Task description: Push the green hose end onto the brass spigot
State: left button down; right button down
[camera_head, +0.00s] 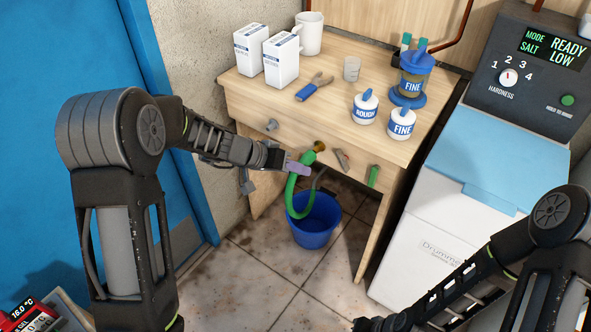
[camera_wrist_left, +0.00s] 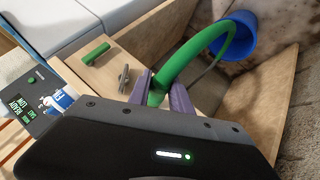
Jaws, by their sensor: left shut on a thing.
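The green hose (camera_head: 293,196) curves up out of the bucket to my left gripper (camera_head: 299,168), whose purple fingers are shut on it near its end. The hose end (camera_head: 308,157) points up and right at the brass spigot (camera_head: 320,146) on the front of the bench. They look very close or touching; I cannot tell whether the end is around the spigot. In the left wrist view the hose (camera_wrist_left: 190,62) runs between the purple fingers (camera_wrist_left: 163,93), and the gripper body hides its tip and the spigot. My right gripper (camera_head: 368,324) is partly cut off at the bottom edge.
A blue bucket (camera_head: 315,228) stands on the tiled floor under the wooden bench (camera_head: 325,105). A grey valve handle (camera_head: 342,159) and a green handle (camera_head: 373,176) stick out right of the spigot. A white machine (camera_head: 432,245) is at right.

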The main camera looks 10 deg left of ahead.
aim_at(304, 162)
pick_arm(q)
jog(key=shift+w+d+b, duration=0.25)
jog(key=shift+w+d, duration=0.1)
jog(key=shift+w, duration=0.5)
jog(key=shift+w+d+b, duration=0.2)
jog(key=shift+w+d, duration=0.1)
jog(key=shift+w, duration=0.55)
jog(key=c, duration=1.1)
grip_release()
jog(key=shift+o, duration=0.3)
jog(key=o, duration=0.4)
jog(key=shift+s, duration=0.15)
jog(key=shift+s+a+f+b, duration=0.1)
jog(key=shift+s+a+b, duration=0.35)
jog(key=shift+s+b, duration=0.3)
jog(key=s, duration=0.1)
jog(key=s+a+b, duration=0.1)
jog(key=s, duration=0.1)
